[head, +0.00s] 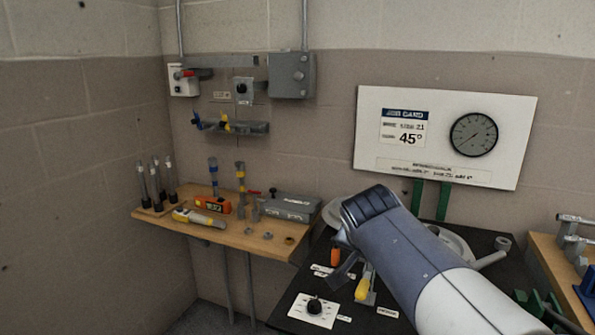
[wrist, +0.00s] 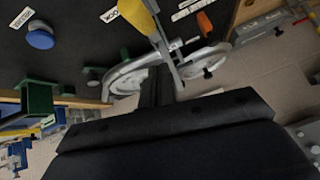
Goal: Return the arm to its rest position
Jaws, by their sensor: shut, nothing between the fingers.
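My arm (head: 410,245) reaches up from the lower right in the head view, over the black bench panel (head: 290,313). Its grey wrist end is bent downward near the middle. My gripper (wrist: 158,88) shows in the wrist view as dark fingers close together, with nothing seen between them. In the head view it is mostly hidden by the arm. A lever with a yellow handle (head: 362,288) and an orange handle (head: 335,257) are close to the wrist; in the wrist view the yellow handle (wrist: 132,15) lies beyond the fingers.
A wooden shelf (head: 225,236) at left holds probes, a meter (head: 213,205) and a grey box (head: 290,207). A dial knob (head: 315,306) sits on the panel's front. A gauge board (head: 445,135) stands behind the arm. Vises (head: 575,240) stand at right. Space above the arm is clear.

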